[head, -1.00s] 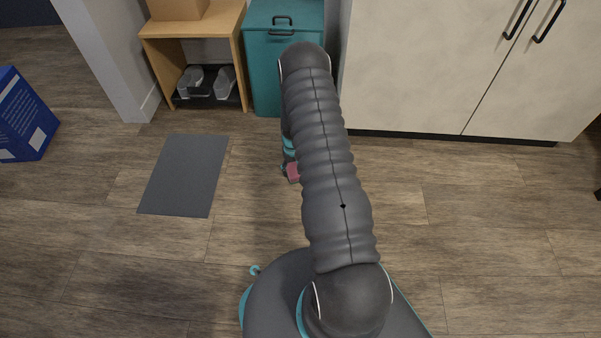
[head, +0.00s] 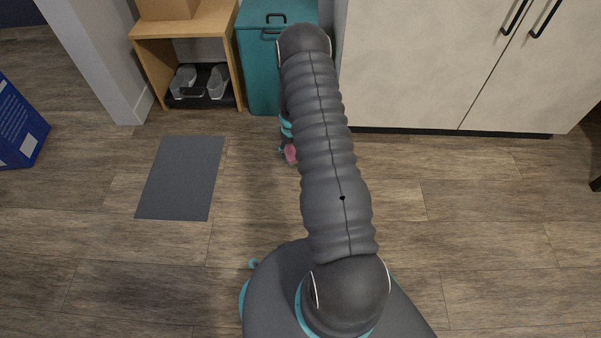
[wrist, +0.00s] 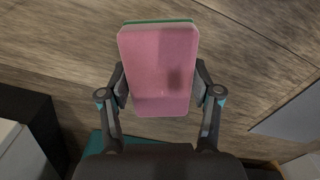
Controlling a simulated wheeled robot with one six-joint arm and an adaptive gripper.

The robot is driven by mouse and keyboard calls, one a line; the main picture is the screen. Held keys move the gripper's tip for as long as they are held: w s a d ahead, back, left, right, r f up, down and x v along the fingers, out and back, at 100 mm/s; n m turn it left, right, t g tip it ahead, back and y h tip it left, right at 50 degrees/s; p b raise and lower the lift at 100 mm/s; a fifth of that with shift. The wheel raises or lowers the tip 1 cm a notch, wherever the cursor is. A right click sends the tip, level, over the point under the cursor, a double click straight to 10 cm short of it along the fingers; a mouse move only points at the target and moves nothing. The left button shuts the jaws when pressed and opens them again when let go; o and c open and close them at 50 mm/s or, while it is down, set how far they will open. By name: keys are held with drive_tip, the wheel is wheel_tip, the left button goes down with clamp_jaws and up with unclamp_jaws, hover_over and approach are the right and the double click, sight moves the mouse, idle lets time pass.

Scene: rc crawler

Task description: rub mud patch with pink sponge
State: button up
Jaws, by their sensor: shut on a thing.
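The pink sponge (wrist: 158,75) fills the middle of the wrist view, with a green layer along its far edge and a small dark smudge on its pink face. My gripper (wrist: 160,88) is shut on the sponge, one finger on each side. In the head view a small pink part of the sponge (head: 290,154) shows beside my arm, over the floor; most of my gripper there is hidden behind the arm. I can make out no mud patch in either view; the arm covers part of the floor.
A grey mat (head: 181,178) lies on the wood floor to the left. A wooden shelf with shoes (head: 184,29), a teal cabinet (head: 262,80) and a pale cupboard (head: 430,70) stand along the back. A blue box (head: 18,125) is at the left edge. Floor to the right is clear.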

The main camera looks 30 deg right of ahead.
drive_tip(key=shift+r+p, duration=0.55)
drive_tip(key=shift+r, duration=1.05)
